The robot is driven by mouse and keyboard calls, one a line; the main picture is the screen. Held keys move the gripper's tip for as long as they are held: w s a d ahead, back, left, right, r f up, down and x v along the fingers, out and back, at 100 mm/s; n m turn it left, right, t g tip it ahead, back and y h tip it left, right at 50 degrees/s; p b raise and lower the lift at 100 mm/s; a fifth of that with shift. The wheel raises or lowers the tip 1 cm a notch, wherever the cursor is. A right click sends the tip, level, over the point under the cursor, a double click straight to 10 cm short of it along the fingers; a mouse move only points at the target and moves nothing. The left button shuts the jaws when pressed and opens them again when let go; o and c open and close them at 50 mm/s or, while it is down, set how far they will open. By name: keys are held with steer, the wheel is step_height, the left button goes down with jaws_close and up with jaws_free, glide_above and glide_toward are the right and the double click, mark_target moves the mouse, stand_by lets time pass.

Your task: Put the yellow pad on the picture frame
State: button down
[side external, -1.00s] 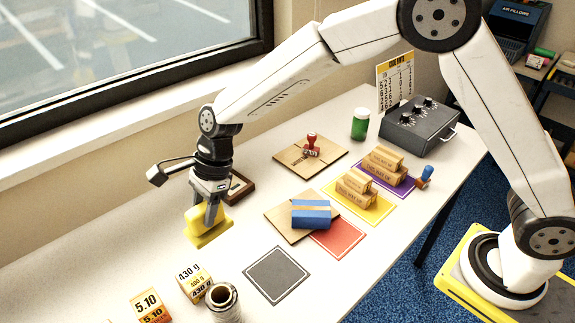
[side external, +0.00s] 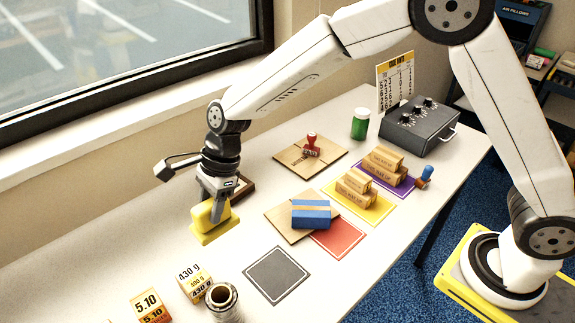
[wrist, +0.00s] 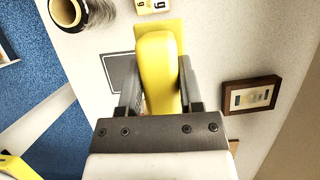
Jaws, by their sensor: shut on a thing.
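The yellow pad (side external: 203,226) has a flat base and a rounded grip on top. My gripper (side external: 215,212) is shut on the pad's grip, with a finger on each side, as the wrist view (wrist: 158,95) shows. I cannot tell whether the pad's base touches the table. The picture frame (side external: 243,187) lies on the table behind my gripper in the side view, partly hidden by it. In the wrist view the brown picture frame (wrist: 250,95) is whole, to the right of my gripper and apart from the pad.
A grey square mat (side external: 276,275), a string spool (side external: 223,301) and printed boxes (side external: 150,306) are near the front. A blue box (side external: 311,214) lies on a carton beside a red mat (side external: 338,238). Wooden stamps (side external: 354,188) sit on a yellow mat. Table left of the pad is clear.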

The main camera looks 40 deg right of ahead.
steer(key=w+d+r+m+t+h, duration=0.1)
steer(key=w+d+m+t, duration=0.1)
steer(key=d+m, duration=0.5)
steer(key=w+d+r+m+t, duration=0.1)
steer(key=d+r+m, duration=0.1)
steer(key=d, duration=0.8)
steer(key=w+a+f, duration=0.2)
steer(key=w+f, duration=0.7)
steer(key=w, duration=0.4)
steer(key=shift+w+f, duration=0.35)
steer(key=shift+w+f, duration=0.3)
steer(key=shift+f, duration=1.55)
steer(key=shift+f, duration=0.15)
steer(key=shift+c, duration=1.2)
jaws_free()
